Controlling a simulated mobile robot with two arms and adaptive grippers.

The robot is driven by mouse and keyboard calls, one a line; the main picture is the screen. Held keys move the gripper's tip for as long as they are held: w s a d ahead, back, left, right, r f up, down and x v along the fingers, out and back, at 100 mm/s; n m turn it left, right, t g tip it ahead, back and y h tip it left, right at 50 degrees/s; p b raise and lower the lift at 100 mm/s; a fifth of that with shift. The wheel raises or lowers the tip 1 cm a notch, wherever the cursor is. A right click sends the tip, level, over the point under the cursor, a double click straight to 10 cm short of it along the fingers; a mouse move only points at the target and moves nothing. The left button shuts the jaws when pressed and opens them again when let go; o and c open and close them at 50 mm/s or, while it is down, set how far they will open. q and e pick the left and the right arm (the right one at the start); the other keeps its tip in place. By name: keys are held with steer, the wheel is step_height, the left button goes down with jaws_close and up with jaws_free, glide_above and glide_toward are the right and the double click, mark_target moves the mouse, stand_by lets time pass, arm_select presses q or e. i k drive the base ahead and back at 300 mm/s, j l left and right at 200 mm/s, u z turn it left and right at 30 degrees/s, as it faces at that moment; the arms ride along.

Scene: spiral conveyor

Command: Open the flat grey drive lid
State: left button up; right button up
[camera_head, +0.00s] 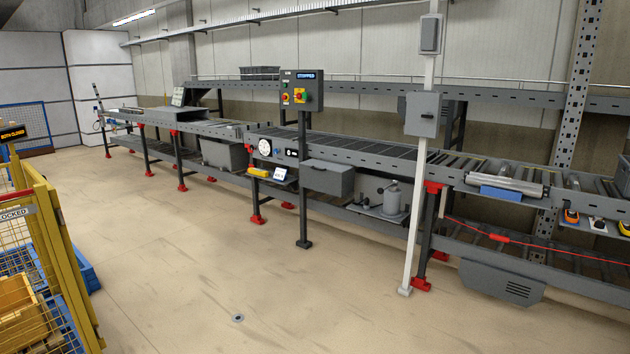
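A grey box (328,179) with a flat top hangs on the front side of the conveyor, right of the control post. Its top looks closed. Farther left, another grey housing (225,155) sits under the conveyor. A grey vented housing (502,283) sits low at the right, under the lower rollers. I cannot tell which of these carries the drive lid. Neither of my grippers is in view.
The roller conveyor (375,150) runs across the room on legs with red feet. A control panel (301,91) reading "STOPPED" stands on a post before it. A white pole (417,210) stands farther right. A yellow fence (62,255) is at left. The floor (190,260) between is clear.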

mark_target(317, 163)
steer(key=i+j+u, duration=0.1)
steer(key=i+u, duration=0.4)
steer(key=i, duration=1.45)
